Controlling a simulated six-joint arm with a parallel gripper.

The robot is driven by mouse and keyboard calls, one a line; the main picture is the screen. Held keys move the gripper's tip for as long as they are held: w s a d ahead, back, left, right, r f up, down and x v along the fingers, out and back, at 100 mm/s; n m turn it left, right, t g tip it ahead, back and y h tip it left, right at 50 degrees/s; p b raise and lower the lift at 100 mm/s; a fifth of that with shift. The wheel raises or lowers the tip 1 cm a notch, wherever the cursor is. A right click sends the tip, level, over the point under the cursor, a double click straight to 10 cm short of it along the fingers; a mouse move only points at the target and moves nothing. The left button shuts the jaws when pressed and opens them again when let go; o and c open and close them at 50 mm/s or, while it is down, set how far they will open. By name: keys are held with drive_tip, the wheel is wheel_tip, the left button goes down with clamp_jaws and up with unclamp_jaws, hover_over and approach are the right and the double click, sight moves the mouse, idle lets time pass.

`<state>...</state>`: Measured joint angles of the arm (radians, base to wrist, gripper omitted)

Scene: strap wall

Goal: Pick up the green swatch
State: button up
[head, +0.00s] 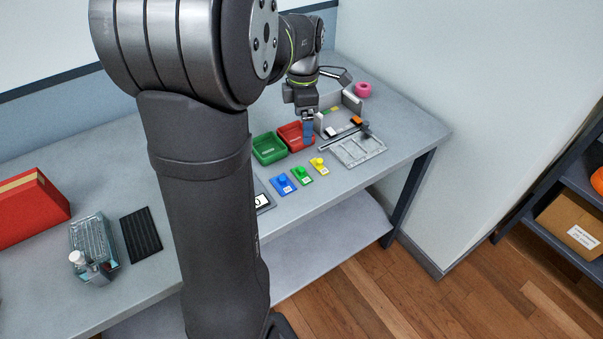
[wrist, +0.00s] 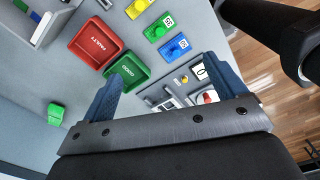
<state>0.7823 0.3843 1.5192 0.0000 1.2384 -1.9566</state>
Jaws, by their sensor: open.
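A green plate with a knob and a white label (head: 301,175) lies flat on the table between a blue plate (head: 283,184) and a yellow plate (head: 319,166). The wrist view shows the green plate (wrist: 160,27) too. A small green block (wrist: 56,114) lies alone on the table at the left of the wrist view. I cannot tell which green piece is the swatch. My gripper (head: 308,130) is above the table near the red bin, apart from both. Its blue fingers (wrist: 165,78) are open with nothing between them.
A red bin marked FAULTY (wrist: 95,40) and a green bin marked GOOD (wrist: 125,72) stand side by side. A grey tray (head: 362,150) and a pink roll (head: 363,90) are to the right. My arm hides part of the table in the head view.

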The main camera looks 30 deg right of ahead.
drive_tip(key=n, duration=0.4)
approach(302, 169)
drive_tip(key=shift+n, duration=0.3)
wheel_tip(302, 169, down, 10)
drive_tip(key=shift+r, duration=0.1)
drive_tip(key=c, duration=1.1)
